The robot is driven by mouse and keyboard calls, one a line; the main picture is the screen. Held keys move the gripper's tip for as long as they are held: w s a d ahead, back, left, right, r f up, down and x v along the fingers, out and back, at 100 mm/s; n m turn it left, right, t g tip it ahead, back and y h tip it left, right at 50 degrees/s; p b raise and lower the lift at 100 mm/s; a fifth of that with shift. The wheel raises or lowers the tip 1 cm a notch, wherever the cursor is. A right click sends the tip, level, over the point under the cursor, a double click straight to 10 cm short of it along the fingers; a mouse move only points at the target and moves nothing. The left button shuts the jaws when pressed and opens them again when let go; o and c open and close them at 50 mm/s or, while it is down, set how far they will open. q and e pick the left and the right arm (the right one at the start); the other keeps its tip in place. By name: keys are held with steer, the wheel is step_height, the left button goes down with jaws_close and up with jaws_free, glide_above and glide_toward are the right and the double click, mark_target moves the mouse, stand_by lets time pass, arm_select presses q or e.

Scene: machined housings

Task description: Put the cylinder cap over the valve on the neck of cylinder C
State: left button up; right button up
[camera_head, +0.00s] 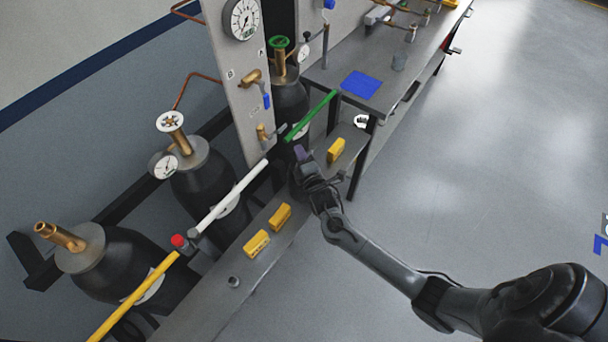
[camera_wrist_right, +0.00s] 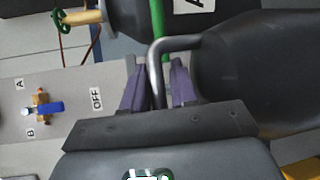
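Cylinder C, taken as the near-left one in the head view, has a bare brass valve (camera_head: 58,236) on its grey neck (camera_head: 82,250). In the right wrist view a dark rounded body (camera_wrist_right: 255,75), which looks like the cylinder cap, has a bent silver handle (camera_wrist_right: 156,72). My right gripper (camera_wrist_right: 156,82) has its purple fingers on either side of this handle. Whether they press on it is unclear. In the head view the right gripper (camera_head: 300,153) is low beside the panel, near the far cylinder; the cap is hard to make out there. My left gripper is out of view.
Yellow (camera_head: 135,296), white (camera_head: 232,198) and green (camera_head: 310,117) bars cross in front. Yellow blocks (camera_head: 257,243) lie on the low ledge. The right-hand floor is clear.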

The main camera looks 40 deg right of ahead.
jaws_close()
steer(key=shift+r, duration=0.1)
stand_by(1.2)
